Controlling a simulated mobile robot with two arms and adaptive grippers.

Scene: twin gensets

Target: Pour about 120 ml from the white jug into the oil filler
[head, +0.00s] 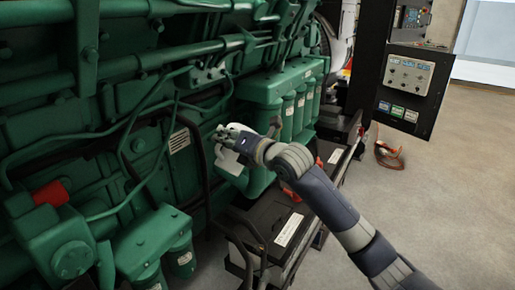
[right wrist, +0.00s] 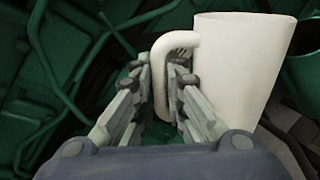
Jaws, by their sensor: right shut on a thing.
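The white jug (right wrist: 245,65) fills the upper right of the right wrist view, its handle toward my fingers. My right gripper (right wrist: 161,85) is shut on the jug's handle, a finger on each side. In the head view my right gripper (head: 224,139) reaches in from the lower right and holds the jug (head: 229,164) in front of the green engine, partly hiding it. The jug looks roughly upright in the wrist view; its contents are hidden. I cannot make out for sure which part is the oil filler. My left gripper is not in view.
The green engine (head: 110,115) with pipes and hoses fills the left side. Several green filter canisters (head: 288,112) stand close behind the gripper. A black battery (head: 277,225) lies below the arm. A control panel (head: 408,73) stands at upper right. Floor at right is mostly clear.

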